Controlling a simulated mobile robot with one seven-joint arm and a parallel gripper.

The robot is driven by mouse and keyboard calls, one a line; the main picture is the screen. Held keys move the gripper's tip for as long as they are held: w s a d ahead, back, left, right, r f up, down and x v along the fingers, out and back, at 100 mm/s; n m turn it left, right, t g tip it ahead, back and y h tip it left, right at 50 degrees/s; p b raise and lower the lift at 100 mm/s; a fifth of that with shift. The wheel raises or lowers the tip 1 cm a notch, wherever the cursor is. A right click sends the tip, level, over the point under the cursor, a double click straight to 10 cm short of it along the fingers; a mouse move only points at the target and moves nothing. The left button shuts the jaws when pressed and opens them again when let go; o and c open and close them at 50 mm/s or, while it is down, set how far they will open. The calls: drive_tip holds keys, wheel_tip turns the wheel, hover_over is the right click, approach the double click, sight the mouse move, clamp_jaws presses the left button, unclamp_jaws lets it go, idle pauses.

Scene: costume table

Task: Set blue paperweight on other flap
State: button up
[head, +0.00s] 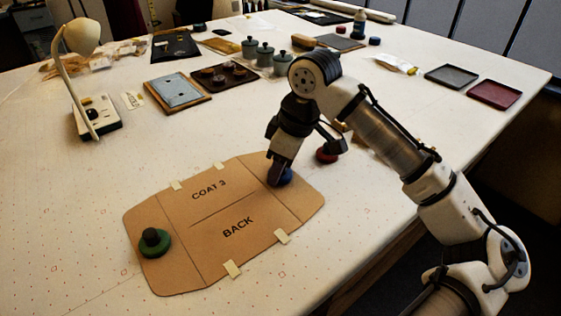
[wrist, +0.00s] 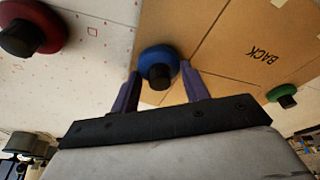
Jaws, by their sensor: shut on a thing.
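A brown cardboard pattern (head: 205,235) marked "COAT 3" and "BACK" lies on the table, with creased flaps at its left and right ends. A green paperweight (head: 155,243) with a dark knob sits on the left flap; it also shows in the wrist view (wrist: 290,90). My gripper (head: 274,181) is over the right flap, pointing down, shut on the blue paperweight (head: 286,177). In the wrist view the blue paperweight (wrist: 158,58) with its black knob is between the fingers, over cardboard. I cannot tell whether its base touches the flap.
A red paperweight (head: 326,156) stands on the bare table just beyond the right flap. Pale tape pieces (head: 232,268) hold the pattern's edges. A lamp (head: 82,80), trays (head: 178,92) and grey-green canisters (head: 265,55) are farther back. The table in front is clear.

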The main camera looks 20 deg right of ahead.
drive_tip(key=shift+f, duration=0.1)
drive_tip(key=o, duration=1.2)
drive_tip(key=shift+o, duration=0.2)
drive_tip(key=v, duration=1.3)
drive_tip(key=shift+s+r, duration=0.2)
drive_tip(key=shift+r, duration=0.2)
